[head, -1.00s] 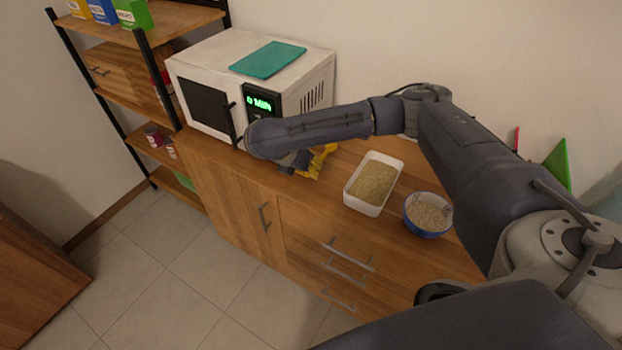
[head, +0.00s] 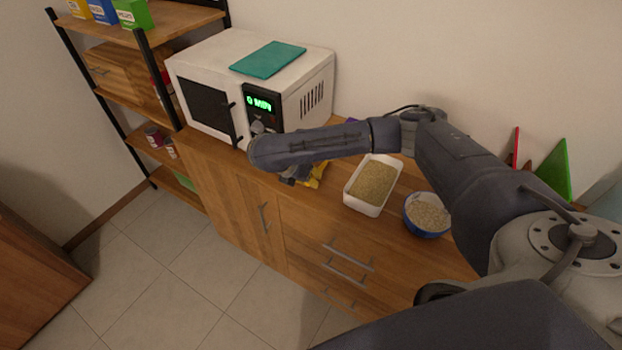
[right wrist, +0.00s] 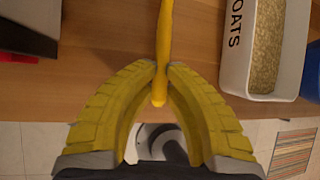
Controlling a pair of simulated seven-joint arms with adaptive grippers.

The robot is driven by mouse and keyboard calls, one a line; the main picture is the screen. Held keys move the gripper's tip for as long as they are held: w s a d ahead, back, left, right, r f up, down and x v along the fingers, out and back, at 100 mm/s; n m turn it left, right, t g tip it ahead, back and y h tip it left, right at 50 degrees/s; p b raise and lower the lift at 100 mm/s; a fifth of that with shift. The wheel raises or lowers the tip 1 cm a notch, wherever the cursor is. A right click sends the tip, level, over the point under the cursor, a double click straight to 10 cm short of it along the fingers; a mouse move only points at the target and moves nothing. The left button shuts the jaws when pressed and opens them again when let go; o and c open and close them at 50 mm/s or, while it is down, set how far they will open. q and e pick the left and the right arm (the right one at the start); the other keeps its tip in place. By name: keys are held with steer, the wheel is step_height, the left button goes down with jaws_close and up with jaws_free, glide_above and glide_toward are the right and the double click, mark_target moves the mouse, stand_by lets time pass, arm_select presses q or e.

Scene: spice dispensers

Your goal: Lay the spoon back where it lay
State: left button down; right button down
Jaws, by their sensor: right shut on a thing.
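A yellow spoon (right wrist: 165,50) shows in the right wrist view as a narrow handle running up the middle; its far end is out of frame. My right gripper (right wrist: 160,78) has its yellow fingers shut on the handle's near end. In the head view the right gripper (head: 317,174) is partly hidden under my forearm, low over the counter, between the microwave and the white tub; I cannot make out the spoon there. Whether the spoon touches the counter (right wrist: 95,98) I cannot tell. My left gripper is not in view.
A white tub of grain (head: 352,195), marked OATS, stands right of the gripper, with a blue bowl of pale flakes (head: 428,214) beyond it. A white microwave (head: 290,85) stands at the left, a teal board on top. The counter's front edge runs close to the gripper.

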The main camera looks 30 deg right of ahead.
steer(key=shift+f, duration=0.65)
steer(key=c, duration=1.5)
jaws_free()
steer(key=shift+r, duration=0.15)
steer(key=shift+r, duration=0.2)
steer(key=v, duration=1.2)
steer(key=shift+r, duration=0.25)
